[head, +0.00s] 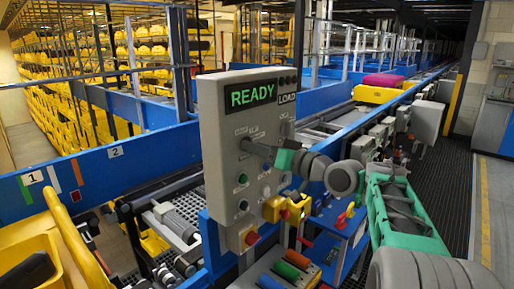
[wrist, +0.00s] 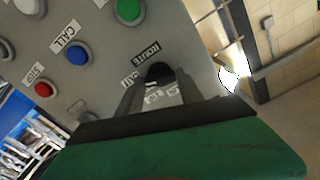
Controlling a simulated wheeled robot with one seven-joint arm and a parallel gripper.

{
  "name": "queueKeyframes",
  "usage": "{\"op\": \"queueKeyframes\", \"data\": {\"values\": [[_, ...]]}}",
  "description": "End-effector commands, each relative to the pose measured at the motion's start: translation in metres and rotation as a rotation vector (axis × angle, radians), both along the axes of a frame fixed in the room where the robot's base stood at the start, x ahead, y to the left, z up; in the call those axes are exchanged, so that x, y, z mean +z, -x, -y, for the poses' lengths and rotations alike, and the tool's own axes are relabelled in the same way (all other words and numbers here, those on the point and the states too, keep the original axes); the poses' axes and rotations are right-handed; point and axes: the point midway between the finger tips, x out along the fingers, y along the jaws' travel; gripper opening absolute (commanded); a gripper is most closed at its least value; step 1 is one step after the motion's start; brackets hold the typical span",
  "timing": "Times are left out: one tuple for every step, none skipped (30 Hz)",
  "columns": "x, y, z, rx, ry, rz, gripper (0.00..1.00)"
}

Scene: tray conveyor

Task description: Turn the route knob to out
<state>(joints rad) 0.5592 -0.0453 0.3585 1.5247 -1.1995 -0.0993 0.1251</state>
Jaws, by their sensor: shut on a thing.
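The grey control panel (head: 225,150) stands upright in the middle of the head view, its display (head: 251,95) reading READY in green. The black route knob (wrist: 158,72) is on the panel under the ROUTE label (wrist: 146,53) in the wrist view. My gripper (wrist: 157,90) is shut on the knob, with one finger on each side. In the head view my gripper (head: 262,151) reaches the panel face from the right and hides the knob. Small white labels show beside and below the knob, partly covered by the fingers; I cannot tell which one the knob points to.
Green (wrist: 129,10), blue (wrist: 77,53) and red (wrist: 44,89) buttons sit close by on the panel. Blue conveyor rails (head: 130,160) run behind. A dark walkway (head: 450,190) lies at right.

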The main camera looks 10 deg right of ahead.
Motion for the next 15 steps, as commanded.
{"op": "queueKeyframes", "data": {"values": [[-0.0004, 0.0003, -0.0008, 0.003, -0.022, -0.019, 0.03], [-0.0006, 0.0003, -0.0007, 0.003, -0.037, -0.029, 0.03], [-0.0006, 0.0003, -0.0007, 0.003, -0.053, -0.041, 0.03], [-0.0007, 0.0003, -0.0008, 0.003, -0.065, -0.05, 0.03], [-0.0008, 0.0003, -0.0007, 0.003, -0.076, -0.057, 0.03], [-0.0009, 0.0003, -0.0007, 0.003, -0.088, -0.066, 0.03], [-0.001, 0.0003, -0.0007, 0.003, -0.097, -0.073, 0.03], [-0.001, 0.0003, -0.0007, 0.002, -0.103, -0.078, 0.03], [-0.0011, 0.0002, -0.0007, 0.002, -0.112, -0.084, 0.03], [-0.0012, 0.0002, -0.0007, 0.002, -0.118, -0.088, 0.03], [-0.0013, 0.0003, -0.0007, 0.002, -0.122, -0.092, 0.03], [-0.0015, 0.0002, -0.0007, 0.002, -0.126, -0.095, 0.03], [-0.0015, 0.0003, -0.0007, 0.002, -0.13, -0.097, 0.03], [-0.0015, 0.0003, -0.0007, 0.002, -0.131, -0.098, 0.03], [-0.0017, 0.0002, -0.0006, 0.002, -0.134, -0.1, 0.03]]}}
